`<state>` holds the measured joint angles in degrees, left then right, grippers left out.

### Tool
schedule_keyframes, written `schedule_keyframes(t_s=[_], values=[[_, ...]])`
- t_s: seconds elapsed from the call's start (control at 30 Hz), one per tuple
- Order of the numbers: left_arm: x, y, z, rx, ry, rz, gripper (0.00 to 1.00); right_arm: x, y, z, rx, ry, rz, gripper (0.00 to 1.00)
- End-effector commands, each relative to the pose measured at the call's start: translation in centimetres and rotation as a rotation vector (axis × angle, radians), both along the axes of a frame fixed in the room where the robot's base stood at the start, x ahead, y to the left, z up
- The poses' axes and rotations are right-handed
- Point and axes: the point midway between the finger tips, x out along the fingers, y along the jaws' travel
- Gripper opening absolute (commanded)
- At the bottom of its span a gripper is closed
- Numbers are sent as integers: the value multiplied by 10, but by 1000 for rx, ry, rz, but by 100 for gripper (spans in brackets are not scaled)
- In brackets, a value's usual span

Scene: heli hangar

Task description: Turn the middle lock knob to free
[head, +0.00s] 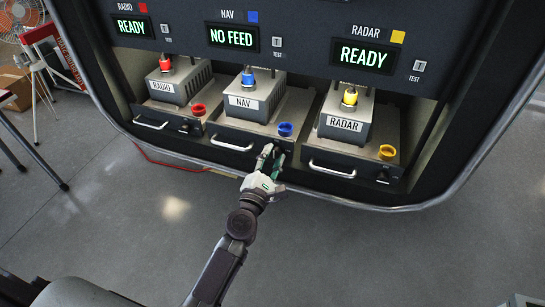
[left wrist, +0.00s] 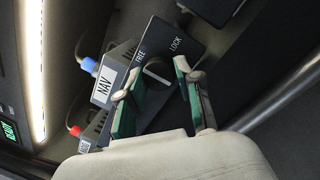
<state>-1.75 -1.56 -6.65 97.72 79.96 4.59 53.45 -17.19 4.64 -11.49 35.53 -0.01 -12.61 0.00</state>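The middle lock knob (left wrist: 157,72) is a dark round knob on the front plate of the NAV tray (head: 233,136). Its plate bears the words FREE and LOCK in the left wrist view; which word it points to is not clear. My left gripper (head: 271,156) is at this plate in the head view. In the left wrist view its green-padded fingers (left wrist: 160,100) are apart, with the knob showing in the gap between them. Whether they touch the knob cannot be told. In the head view the gripper hides the knob. My right gripper is not in view.
The NAV box (head: 250,100) sits between the RADIO box (head: 180,88) and the RADAR box (head: 345,120). The NAV display (head: 231,38) reads NO FEED; the other two read READY. A blue cap (head: 285,129) and a tray handle (head: 232,145) flank the gripper. The floor in front is clear.

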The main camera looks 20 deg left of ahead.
Motion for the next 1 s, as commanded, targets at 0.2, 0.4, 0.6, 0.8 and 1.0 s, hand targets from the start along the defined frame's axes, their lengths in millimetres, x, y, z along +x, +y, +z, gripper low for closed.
schedule_keyframes(t_s=[0.2, 0.4, 0.6, 0.8, 1.0], values=[[0, 0, -1, -1, 1, 0, 60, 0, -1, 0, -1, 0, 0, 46], [0, 0, 0, 0, 1, -1, 60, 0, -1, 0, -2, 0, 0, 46], [-15, 1, -3, 2, 3, -1, 60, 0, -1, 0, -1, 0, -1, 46], [-56, 2, -9, 4, 5, -3, 60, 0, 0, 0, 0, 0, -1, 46], [-95, 3, -13, 3, 3, -3, 60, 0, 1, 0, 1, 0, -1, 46]])
